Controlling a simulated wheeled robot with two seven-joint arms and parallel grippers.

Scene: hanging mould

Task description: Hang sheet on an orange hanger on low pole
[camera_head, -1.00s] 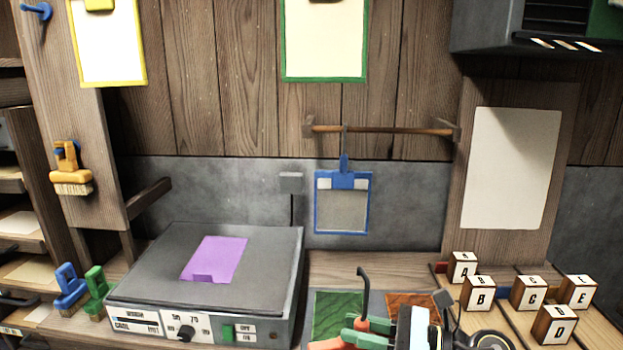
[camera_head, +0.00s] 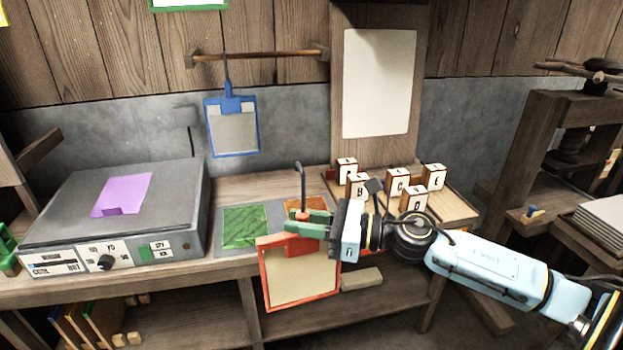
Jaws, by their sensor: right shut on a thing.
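My right gripper (camera_head: 312,226) is shut on an orange hanger (camera_head: 264,284), a red-orange frame with a beige sheet (camera_head: 302,278) in it. It holds the hanger upright in front of the workbench edge; a dark hook rises above the grip. The low pole (camera_head: 265,56) is a wooden bar on the back wall, above and left of the gripper. A blue hanger (camera_head: 231,100) with a grey sheet hangs from the pole's left-middle part. The pole's right part is bare. My left gripper is out of view.
A grey machine (camera_head: 60,205) with a purple sheet (camera_head: 125,195) stands on the bench at left. Green mat (camera_head: 244,228) and lettered blocks (camera_head: 413,196) lie near my right gripper. A white panel (camera_head: 378,85) is on the post right of the pole.

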